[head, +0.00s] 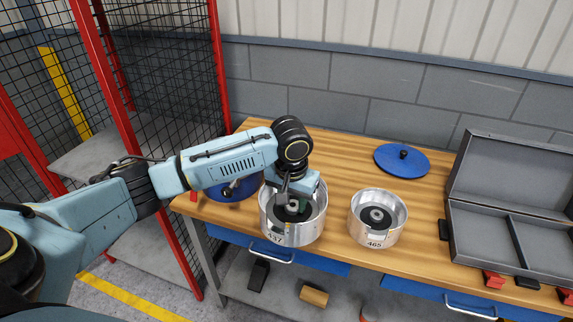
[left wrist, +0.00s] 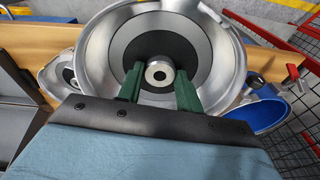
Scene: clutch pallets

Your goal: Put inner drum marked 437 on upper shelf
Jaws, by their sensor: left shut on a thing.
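The silver drum marked 437 (head: 300,232) stands on the wooden workbench, with a dark disc and a central hub inside it. My left gripper (head: 293,198) reaches down into it from above. In the left wrist view, its green fingers (left wrist: 159,85) are shut on the central hub (left wrist: 159,74), one on each side, and the drum (left wrist: 98,45) surrounds them. The drum appears to rest on the bench. A grey shelf (head: 85,158) is in the red-framed mesh rack at the left. My right gripper is not in view.
Another silver drum marked 465 (head: 378,232) stands to the right. A blue lid (head: 402,160) lies behind it. A blue round part (head: 232,190) sits left of drum 437, partly behind my arm. An open grey case (head: 500,232) is at the right. Red rack posts (head: 219,75) stand beside the bench.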

